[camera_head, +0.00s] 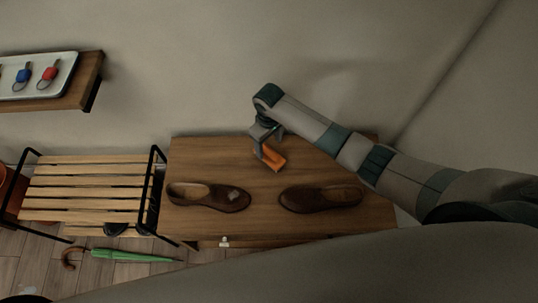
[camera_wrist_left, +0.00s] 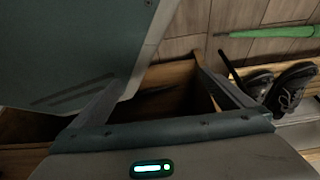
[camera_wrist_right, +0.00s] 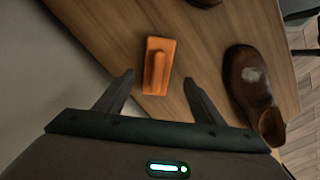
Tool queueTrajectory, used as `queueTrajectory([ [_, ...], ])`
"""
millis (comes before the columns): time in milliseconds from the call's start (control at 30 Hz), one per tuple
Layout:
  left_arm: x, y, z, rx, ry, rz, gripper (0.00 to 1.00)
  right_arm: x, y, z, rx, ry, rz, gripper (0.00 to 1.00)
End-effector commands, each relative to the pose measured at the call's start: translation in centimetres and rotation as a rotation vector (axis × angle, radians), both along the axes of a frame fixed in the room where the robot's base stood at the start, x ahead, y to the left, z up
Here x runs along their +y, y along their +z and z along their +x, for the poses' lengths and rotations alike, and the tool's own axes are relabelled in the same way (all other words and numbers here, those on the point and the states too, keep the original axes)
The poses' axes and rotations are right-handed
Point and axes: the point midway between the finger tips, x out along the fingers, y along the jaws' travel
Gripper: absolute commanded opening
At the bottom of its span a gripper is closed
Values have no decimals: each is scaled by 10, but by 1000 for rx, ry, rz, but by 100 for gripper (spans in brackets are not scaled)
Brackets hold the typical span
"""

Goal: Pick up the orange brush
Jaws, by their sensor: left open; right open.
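The orange brush (camera_head: 270,157) lies on the wooden table (camera_head: 254,225), near its back edge. In the right wrist view the brush (camera_wrist_right: 158,66) shows a flat orange body with a raised handle along its middle. My right gripper (camera_head: 262,140) is over the brush at its far side, open and empty. In that wrist view its fingertips (camera_wrist_right: 158,80) stand apart on either side of the brush's near end, not closed on it. My left gripper is out of the head view; in the left wrist view its fingers (camera_wrist_left: 172,66) are spread, with nothing between them.
Two brown shoes, one left (camera_head: 208,196) and one right (camera_head: 320,198), stand on the table in front of the brush. A slatted rack (camera_head: 85,185) is at left, with a green umbrella (camera_head: 130,256) on the floor. A wall shelf (camera_head: 85,85) holds a tray with key fobs.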

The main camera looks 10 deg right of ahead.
Motion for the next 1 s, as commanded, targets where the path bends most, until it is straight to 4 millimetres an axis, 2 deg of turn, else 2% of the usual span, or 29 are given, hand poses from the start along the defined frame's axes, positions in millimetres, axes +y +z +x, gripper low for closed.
queueTrajectory([
  [133, 1, 0, -1, 3, 0, 1, 100, 0, -11, 0, 1, -1, -1, 62],
  [633, 1, 0, 0, 2, 0, 1, 100, 0, -17, 1, 0, -1, 0, 62],
  [1000, 4, -4, -12, 30, 1, 9, 100, -1, -55, 6, 1, -1, -1, 62],
])
